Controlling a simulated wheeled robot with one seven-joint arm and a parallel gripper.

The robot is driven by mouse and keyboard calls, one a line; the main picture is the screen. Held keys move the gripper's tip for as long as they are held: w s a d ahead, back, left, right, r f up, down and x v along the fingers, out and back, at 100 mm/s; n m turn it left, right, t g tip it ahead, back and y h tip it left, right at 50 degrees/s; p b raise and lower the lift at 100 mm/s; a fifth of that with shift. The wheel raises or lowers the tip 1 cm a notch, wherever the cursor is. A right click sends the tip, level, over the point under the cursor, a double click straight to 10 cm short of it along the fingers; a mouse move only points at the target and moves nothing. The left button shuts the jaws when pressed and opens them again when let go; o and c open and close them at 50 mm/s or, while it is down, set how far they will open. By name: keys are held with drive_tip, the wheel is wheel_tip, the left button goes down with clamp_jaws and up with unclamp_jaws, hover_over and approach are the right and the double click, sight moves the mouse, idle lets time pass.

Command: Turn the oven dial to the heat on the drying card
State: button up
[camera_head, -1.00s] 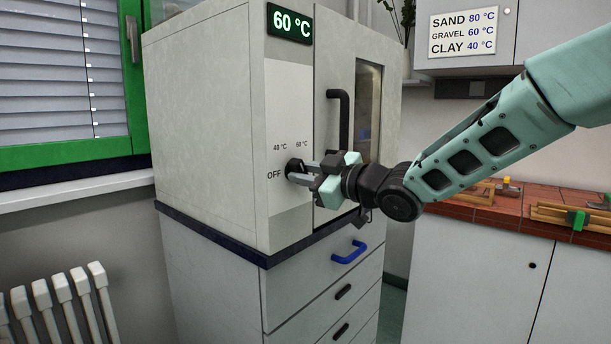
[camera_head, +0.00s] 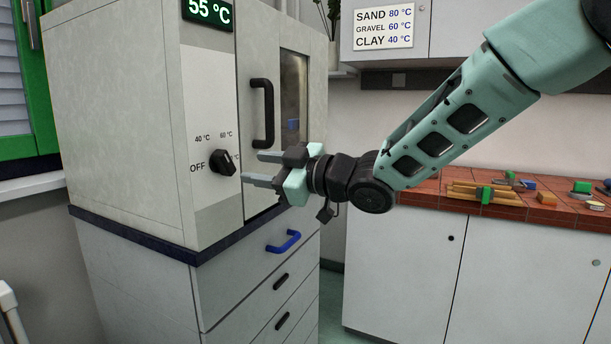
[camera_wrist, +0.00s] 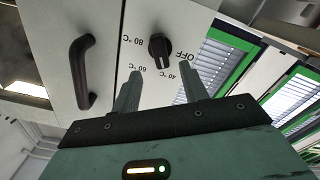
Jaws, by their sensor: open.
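The black oven dial (camera_head: 223,163) sits on the oven's (camera_head: 120,110) front panel among OFF, 40 °C and 60 °C marks. It also shows in the wrist view (camera_wrist: 159,47), upside down, with an 80 °C mark. Its handle ridge stands roughly upright; the exact setting is hard to tell. The green display (camera_head: 208,10) reads 55 °C. The drying card (camera_head: 384,27) reads sand 80 °C, gravel 60 °C, clay 40 °C. My gripper (camera_head: 254,167) is open and empty, in front of the dial and right of it in the head view, apart from it. Its fingers (camera_wrist: 160,80) point toward the dial.
A black door handle (camera_head: 262,112) stands out just above my gripper, beside a narrow window (camera_head: 293,95) with something bluish inside. A blue drawer handle (camera_head: 284,241) juts out below. A tiled bench (camera_head: 425,195) with several small items is at the right.

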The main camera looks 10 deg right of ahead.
drive_tip(key=v, duration=0.9)
drive_tip(key=shift+s+d, duration=0.3)
drive_tip(key=shift+a, duration=0.1)
